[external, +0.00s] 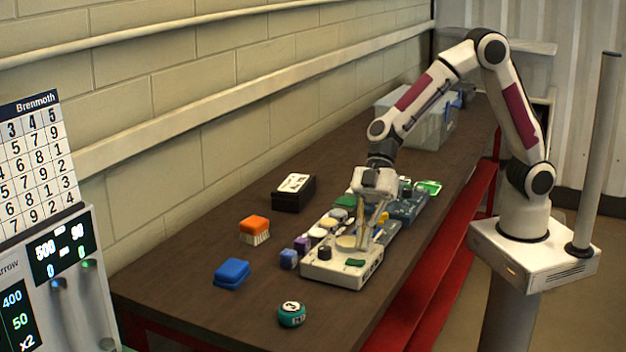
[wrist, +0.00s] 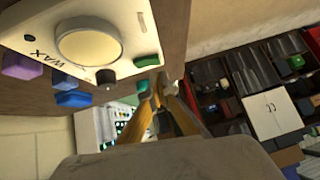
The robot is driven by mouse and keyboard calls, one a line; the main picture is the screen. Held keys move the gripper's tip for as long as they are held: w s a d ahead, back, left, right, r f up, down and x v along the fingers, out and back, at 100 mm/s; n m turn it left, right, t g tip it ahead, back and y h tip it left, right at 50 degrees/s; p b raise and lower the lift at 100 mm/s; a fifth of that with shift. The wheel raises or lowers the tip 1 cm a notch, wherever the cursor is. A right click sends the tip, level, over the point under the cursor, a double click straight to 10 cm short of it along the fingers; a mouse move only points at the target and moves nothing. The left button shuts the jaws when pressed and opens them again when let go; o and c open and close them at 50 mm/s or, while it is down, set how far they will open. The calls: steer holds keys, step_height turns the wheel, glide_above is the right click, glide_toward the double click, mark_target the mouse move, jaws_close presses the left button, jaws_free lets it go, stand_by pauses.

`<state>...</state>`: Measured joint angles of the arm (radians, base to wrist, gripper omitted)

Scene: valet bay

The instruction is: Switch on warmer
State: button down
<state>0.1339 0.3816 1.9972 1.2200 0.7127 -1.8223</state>
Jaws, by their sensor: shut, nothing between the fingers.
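The wax warmer (external: 330,272) is a white box on the dark bench, with a round cream disc, a dark knob (external: 324,253) and a green piece (external: 355,263) at its near end. In the wrist view the warmer (wrist: 28,22) fills the upper left. It shows the "WAX" lettering, the big cream disc (wrist: 88,45), the dark knob (wrist: 105,77) and the green piece (wrist: 147,61). My gripper (external: 363,246) is shut and empty, pointing down over the warmer. In the wrist view its fingertips (wrist: 158,92) appear near the green piece; contact cannot be told.
Left of the warmer are a blue sponge (external: 232,273), an orange brush (external: 254,229) and a black box (external: 293,194). A teal round tin (external: 291,314) stands in front. Small coloured blocks and round pots crowd the warmer's left side. A grey bin (external: 425,125) is behind.

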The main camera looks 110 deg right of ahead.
steer(key=shift+s+a+f, duration=0.1)
steer(key=shift+f, duration=0.7)
steer(key=shift+s+f, duration=0.1)
steer(key=shift+f, duration=0.2)
steer(key=shift+w+d+r, duration=0.25)
steer(key=shift+w+d, duration=0.2)
steer(key=shift+w, duration=0.1)
steer(key=shift+r, duration=0.1)
stand_by(0.4)
